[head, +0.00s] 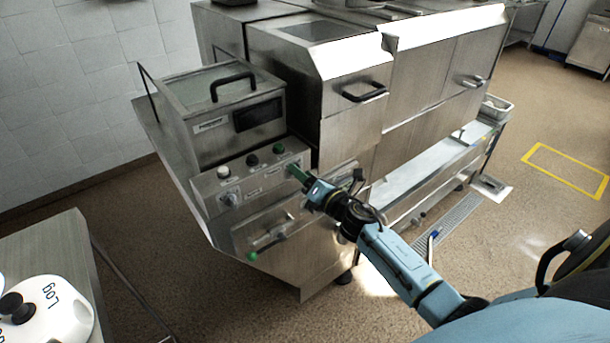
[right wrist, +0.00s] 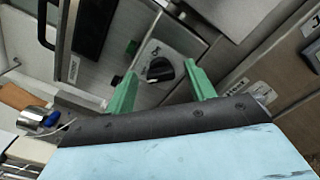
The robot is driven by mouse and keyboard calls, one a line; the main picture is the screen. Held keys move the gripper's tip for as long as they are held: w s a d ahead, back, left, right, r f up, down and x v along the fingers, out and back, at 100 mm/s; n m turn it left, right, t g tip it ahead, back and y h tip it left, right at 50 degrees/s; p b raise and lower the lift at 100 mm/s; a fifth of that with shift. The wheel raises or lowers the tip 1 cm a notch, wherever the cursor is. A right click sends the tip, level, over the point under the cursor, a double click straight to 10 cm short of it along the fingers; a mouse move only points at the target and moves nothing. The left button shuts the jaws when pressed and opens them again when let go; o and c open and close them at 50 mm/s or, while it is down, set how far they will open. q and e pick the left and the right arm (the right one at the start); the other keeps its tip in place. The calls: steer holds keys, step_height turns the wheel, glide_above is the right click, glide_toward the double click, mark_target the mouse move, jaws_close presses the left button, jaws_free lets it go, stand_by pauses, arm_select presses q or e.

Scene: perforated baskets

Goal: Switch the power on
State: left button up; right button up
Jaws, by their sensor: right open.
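The fryer-like steel machine has a slanted control panel (head: 250,178) with several buttons and knobs. My right gripper (head: 297,171) is at the right end of this panel, its green fingers pointing at it. In the right wrist view a black rotary switch (right wrist: 160,69) on a pale plate marked "On" shows between the two open green fingers. The fingers stand on either side of it; I cannot tell whether they touch it. In the head view the gripper hides this switch. My left gripper is not in view.
A green button (head: 279,149), a black button (head: 252,160) and a white button (head: 223,172) line the panel, with a grey knob (head: 232,197) at its left. A lidded basin (head: 220,85) stands behind. A steel table (head: 50,240) is at lower left.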

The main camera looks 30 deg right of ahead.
steer(key=c, duration=1)
steer(key=shift+m, duration=0.5)
steer(key=shift+f+m+p, duration=0.15)
steer(key=shift+m+p, duration=0.8)
steer(key=shift+m, duration=3.25)
steer(key=shift+f+m+p, duration=0.15)
steer(key=shift+m+p, duration=0.75)
steer(key=shift+m, duration=3.6)
